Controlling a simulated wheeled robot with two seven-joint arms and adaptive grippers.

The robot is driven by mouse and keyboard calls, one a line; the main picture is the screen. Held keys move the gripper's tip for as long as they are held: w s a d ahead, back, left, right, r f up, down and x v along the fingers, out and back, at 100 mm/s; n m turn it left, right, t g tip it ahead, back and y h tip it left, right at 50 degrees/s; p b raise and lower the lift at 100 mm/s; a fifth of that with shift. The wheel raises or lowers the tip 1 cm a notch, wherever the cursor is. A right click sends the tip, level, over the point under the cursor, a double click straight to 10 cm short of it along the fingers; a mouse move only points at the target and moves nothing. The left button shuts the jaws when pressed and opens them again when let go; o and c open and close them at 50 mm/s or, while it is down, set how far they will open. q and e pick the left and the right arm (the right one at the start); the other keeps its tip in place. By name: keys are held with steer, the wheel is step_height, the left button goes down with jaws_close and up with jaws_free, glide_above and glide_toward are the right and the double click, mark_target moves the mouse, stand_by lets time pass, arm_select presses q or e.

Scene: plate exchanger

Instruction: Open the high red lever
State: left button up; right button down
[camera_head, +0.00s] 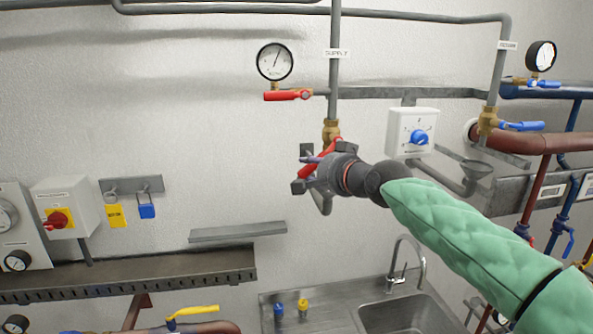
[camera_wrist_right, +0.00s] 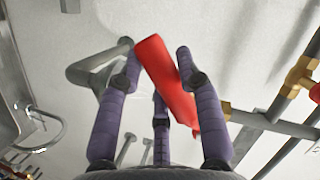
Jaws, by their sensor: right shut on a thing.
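A red lever (camera_head: 308,172) sits on the brass valve (camera_head: 331,131) of the vertical supply pipe. It slants down to the left. My right gripper (camera_head: 306,169) is around this lever and shut on it. In the right wrist view the red lever (camera_wrist_right: 172,75) lies tilted between the purple fingers of my gripper (camera_wrist_right: 156,52). A second, smaller red lever (camera_head: 284,96) lies level under the round gauge (camera_head: 275,61), above my gripper and apart from it. My left gripper is not in view.
A white box with a blue knob (camera_head: 419,137) is on the wall right of my gripper. Blue levers (camera_head: 522,126) sit on the pipes farther right. Below are a sink (camera_head: 398,315) with a tap and a grey shelf (camera_head: 238,232).

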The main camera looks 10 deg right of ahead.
steer(key=shift+d+f+n+p, duration=0.15)
steer(key=shift+f+n+p, duration=0.15)
steer(key=shift+f+n, duration=0.15)
steer(key=shift+d+f+n+g+h, duration=0.25)
steer(key=shift+d+f+n+h, duration=0.3)
steer(key=shift+d+n, duration=0.25)
steer(key=shift+d+f+n+g+h, duration=0.25)
steer(key=shift+d+f+n+h, duration=0.15)
steer(key=shift+d+n+h, duration=0.25)
steer(key=c, duration=0.8)
jaws_free()
steer(key=shift+d, duration=0.1)
steer(key=shift+r, duration=0.15)
steer(key=shift+s+r, duration=0.1)
steer(key=shift+r, duration=0.05)
